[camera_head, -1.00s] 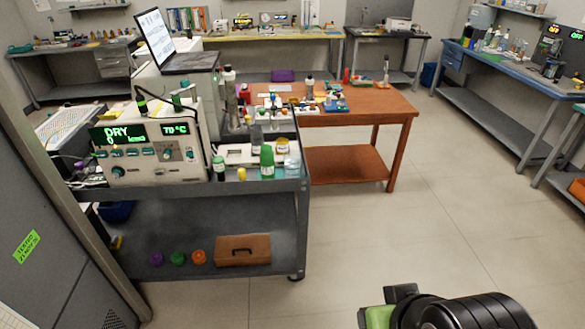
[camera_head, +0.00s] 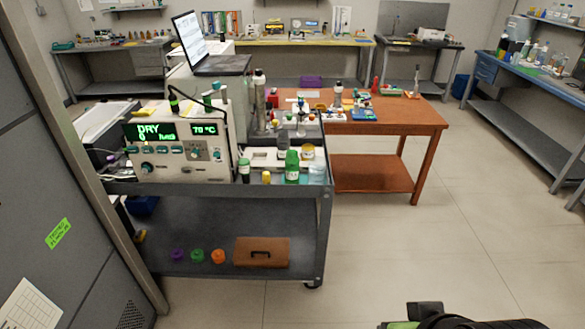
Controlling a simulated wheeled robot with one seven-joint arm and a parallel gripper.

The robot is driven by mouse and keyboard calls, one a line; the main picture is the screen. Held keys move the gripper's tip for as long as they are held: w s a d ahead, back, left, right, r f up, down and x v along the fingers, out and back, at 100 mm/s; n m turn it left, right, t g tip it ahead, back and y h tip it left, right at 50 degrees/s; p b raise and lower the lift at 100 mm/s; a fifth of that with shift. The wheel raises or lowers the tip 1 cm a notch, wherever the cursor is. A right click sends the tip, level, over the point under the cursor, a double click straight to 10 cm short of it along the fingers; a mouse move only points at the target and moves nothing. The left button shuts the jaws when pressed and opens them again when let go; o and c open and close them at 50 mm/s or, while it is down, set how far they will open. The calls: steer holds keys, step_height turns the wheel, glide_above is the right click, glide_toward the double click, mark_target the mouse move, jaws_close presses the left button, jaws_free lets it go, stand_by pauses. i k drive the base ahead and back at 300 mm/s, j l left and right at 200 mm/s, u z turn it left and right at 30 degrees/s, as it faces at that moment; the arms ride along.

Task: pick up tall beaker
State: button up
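I cannot single out the tall beaker with certainty among the small, crowded vessels. A tall greyish cylinder (camera_head: 260,97) stands upright behind the cart's front row, right of the white instrument. A low, clear glass vessel (camera_head: 317,173) stands at the cart's front right corner, beside a green bottle (camera_head: 292,167). A black and green part of my arm shows at the bottom right, over the floor and well apart from the cart. My gripper's fingertips are not visible.
The grey cart (camera_head: 323,205) carries the white instrument (camera_head: 182,150), with coloured caps and a brown case (camera_head: 262,252) on its lower shelf. An orange-brown table (camera_head: 405,118) stands behind. A grey cabinet (camera_head: 50,190) is close on the left. Floor at right is clear.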

mark_target(317, 172)
steer(key=i+l+u, duration=0.2)
steer(key=u, duration=0.15)
steer(key=i+l+u, duration=0.5)
steer(key=u, duration=0.15)
steer(key=i+l+u, duration=0.15)
steer(key=l+u, duration=0.2)
steer(key=i+l+u, duration=0.1)
steer(key=l+u, duration=0.55)
steer(key=l, duration=0.15)
steer(key=l+u, duration=0.35)
steer(key=i+l, duration=0.05)
steer(key=l, duration=0.05)
